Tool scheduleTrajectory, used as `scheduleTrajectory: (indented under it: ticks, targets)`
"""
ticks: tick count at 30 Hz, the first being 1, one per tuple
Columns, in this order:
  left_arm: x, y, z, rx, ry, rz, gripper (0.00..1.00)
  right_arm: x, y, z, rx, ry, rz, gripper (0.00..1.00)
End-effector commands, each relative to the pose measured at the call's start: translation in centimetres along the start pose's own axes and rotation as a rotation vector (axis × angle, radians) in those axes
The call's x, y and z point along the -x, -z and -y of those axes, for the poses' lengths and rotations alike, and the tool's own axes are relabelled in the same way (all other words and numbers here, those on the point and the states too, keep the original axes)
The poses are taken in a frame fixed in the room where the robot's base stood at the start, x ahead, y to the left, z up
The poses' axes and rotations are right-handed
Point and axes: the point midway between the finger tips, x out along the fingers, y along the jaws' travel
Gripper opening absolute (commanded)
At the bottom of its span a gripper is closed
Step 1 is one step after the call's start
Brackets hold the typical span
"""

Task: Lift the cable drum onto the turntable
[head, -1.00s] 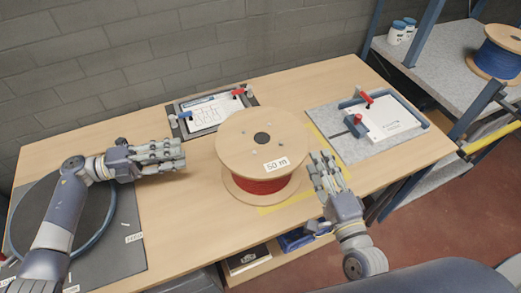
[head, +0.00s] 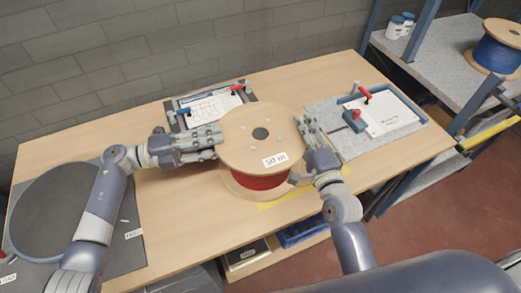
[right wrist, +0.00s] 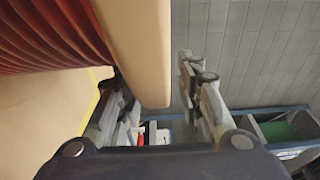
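The cable drum (head: 262,133) stands upright on the table, with wooden flanges, red cable and a "50 m" label. The turntable (head: 60,215) is a dark disc with a blue-grey rim at the table's left end, partly behind my left arm; it is bare. My left gripper (head: 212,140) is open, with its fingertips at the left edge of the top flange; contact is unclear. My right gripper (head: 308,138) is open at the flange's right edge. In the right wrist view, the flange (right wrist: 138,50) reaches between the right gripper's fingers (right wrist: 160,100), with a gap on one side.
A clipboard-like sheet holder (head: 205,108) lies behind the drum. A grey board (head: 345,140) with a white sheet and red clamp handles lies right of it. A shelf rack (head: 445,80) with a blue cable drum (head: 497,50) stands at right. A dark mat (head: 120,255) lies under the turntable.

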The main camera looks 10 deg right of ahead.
Motion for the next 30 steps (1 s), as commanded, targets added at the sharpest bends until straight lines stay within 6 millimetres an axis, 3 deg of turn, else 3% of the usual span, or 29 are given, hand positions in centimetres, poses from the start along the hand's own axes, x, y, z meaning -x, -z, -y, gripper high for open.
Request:
scheduleTrajectory:
  ticks: [9, 10, 14, 15, 30]
  targets:
    - [-0.24, 0.0, 0.0, -0.001, -0.001, 0.0, 0.33, -0.24, 0.01, -0.02, 0.0, -0.001, 0.0, 0.33]
    - [-0.23, 0.0, 0.0, -0.001, -0.001, 0.0, 0.31, -0.23, 0.0, -0.03, 0.0, -0.001, 0.0, 0.31]
    - [-0.22, 0.0, -0.01, -0.001, -0.001, 0.0, 0.02, -0.22, 0.0, -0.02, 0.0, -0.001, 0.0, 0.02]
    - [-0.22, 0.0, -0.01, -0.001, -0.001, 0.0, 0.0, -0.22, 0.01, -0.02, 0.0, 0.0, 0.0, 0.0]
    - [-0.2, -0.06, 0.32, -0.003, 0.003, 0.0, 0.0, -0.24, 0.05, 0.37, 0.0, 0.006, -0.001, 0.0]
